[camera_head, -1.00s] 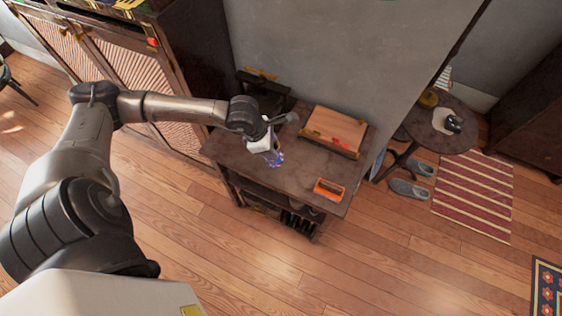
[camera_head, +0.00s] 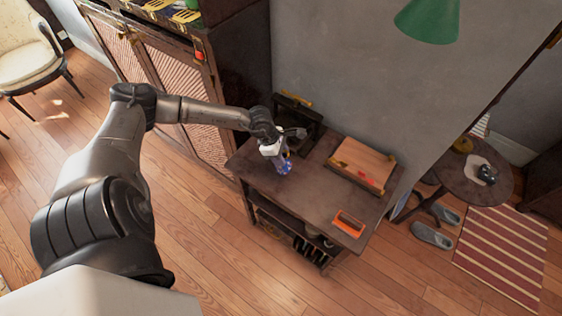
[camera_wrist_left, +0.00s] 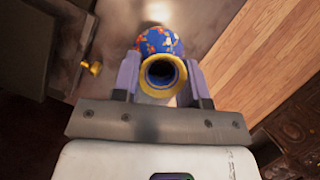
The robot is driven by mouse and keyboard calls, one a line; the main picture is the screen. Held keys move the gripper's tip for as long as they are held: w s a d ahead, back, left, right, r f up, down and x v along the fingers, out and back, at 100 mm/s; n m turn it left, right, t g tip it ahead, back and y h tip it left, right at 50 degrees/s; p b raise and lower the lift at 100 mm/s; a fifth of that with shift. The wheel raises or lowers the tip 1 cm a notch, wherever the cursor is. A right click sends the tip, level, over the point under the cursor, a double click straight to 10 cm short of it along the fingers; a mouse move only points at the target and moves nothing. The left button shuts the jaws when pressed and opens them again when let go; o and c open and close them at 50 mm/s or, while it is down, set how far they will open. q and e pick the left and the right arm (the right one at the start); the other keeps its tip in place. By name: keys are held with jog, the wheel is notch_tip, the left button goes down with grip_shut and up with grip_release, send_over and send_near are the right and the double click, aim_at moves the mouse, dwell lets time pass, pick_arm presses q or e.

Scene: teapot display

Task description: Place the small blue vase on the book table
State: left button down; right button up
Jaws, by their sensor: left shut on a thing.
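The small blue vase (camera_wrist_left: 160,42) has a yellow rim and colourful spots. In the left wrist view its mouth faces the camera, between the two fingers of my left gripper (camera_wrist_left: 162,78), which is shut on it. In the head view the vase (camera_head: 285,168) shows as a small blue patch below the left gripper (camera_head: 280,159), over the left part of the dark wooden table (camera_head: 300,200). I cannot tell whether its base touches the table top. My right gripper is not in view.
On the table are a wooden box (camera_head: 361,164), an orange tray-like item (camera_head: 348,223) and a dark object (camera_head: 296,117) at the back left. A cabinet (camera_head: 180,75) stands left. A round table (camera_head: 474,183) stands right. The table's front middle is clear.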

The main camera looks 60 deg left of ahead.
aim_at(285, 170)
pick_arm(q)
jog(key=shift+f, duration=2)
jog(key=shift+f+b, duration=0.2)
jog(key=shift+b, duration=0.15)
jog(key=c, duration=0.7)
grip_release()
jog(key=shift+o, duration=0.2)
jog(key=shift+r, duration=0.1)
